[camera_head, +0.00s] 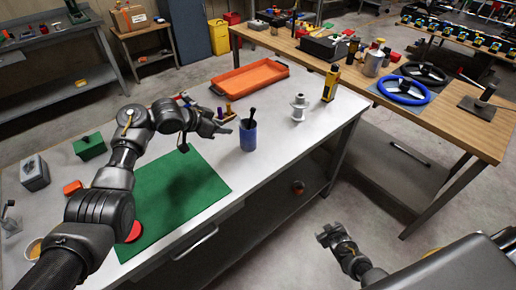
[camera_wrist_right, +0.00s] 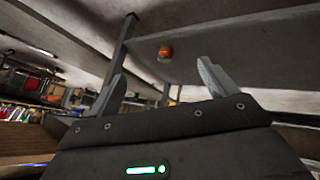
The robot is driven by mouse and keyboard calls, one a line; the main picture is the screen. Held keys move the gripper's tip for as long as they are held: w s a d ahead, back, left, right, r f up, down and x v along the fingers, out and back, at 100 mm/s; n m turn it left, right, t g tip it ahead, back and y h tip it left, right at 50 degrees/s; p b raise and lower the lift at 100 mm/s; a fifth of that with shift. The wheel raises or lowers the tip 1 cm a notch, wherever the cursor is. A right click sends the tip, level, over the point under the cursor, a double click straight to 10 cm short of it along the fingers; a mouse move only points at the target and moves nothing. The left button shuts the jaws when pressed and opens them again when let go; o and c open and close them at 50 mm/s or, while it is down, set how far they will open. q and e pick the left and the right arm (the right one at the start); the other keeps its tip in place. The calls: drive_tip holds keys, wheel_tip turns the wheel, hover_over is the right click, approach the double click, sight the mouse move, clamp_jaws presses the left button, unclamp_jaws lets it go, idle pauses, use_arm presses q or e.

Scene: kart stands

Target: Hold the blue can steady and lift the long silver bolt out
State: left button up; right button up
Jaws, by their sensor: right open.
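The blue can (camera_head: 248,137) stands upright on the white table. A long thin piece (camera_head: 252,116) sticks up out of it, dark in this view; its lower part is hidden inside the can. My left gripper (camera_head: 229,122) is just left of the can at about rim height, with its fingers spread towards it; it looks open and apart from the can. My right gripper (camera_head: 329,234) is low in front of the table, far from the can. In the right wrist view its two fingers (camera_wrist_right: 160,85) are wide apart with nothing between them.
An orange tray (camera_head: 250,91) lies behind the can. A silver stepped part (camera_head: 299,107) and a yellow tool (camera_head: 331,85) stand to its right. A green mat (camera_head: 180,190) lies front left. A wooden bench (camera_head: 450,120) with blue steering wheel (camera_head: 404,91) is at right.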

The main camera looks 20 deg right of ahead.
drive_tip(key=w+d+r+t+h, duration=0.2)
drive_tip(key=w+d+r, duration=0.5)
drive_tip(key=r, duration=0.5)
drive_tip(key=w+d+r+m+t+h, duration=0.15)
drive_tip(key=w+d+r, duration=0.35)
drive_tip(key=w+r, duration=0.65)
drive_tip(key=w+d+r+n+t+h, duration=0.1)
drive_tip(key=w+d+r+t+h, duration=0.15)
drive_tip(key=w+d+r, duration=0.8)
drive_tip(key=a+r+n+t+y, duration=0.1)
drive_tip(key=a+r+n, duration=0.3)
drive_tip(key=a, duration=0.3)
drive_tip(key=a+r+n+t+y, duration=0.1)
drive_tip(key=a+r+n, duration=0.3)
drive_tip(key=a, duration=0.4)
drive_tip(key=n+g+y, duration=0.2)
drive_tip(key=n+y, duration=0.6)
drive_tip(key=n, duration=2)
approach(249, 138)
drive_tip(key=f, duration=0.1)
drive_tip(key=w+f, duration=0.2)
drive_tip(key=shift+w+d+m, duration=0.15)
drive_tip(key=shift+d+m, duration=0.1)
drive_tip(key=shift+x, duration=5.45)
drive_tip(key=shift+d+r, duration=0.1)
drive_tip(key=shift+d, duration=0.05)
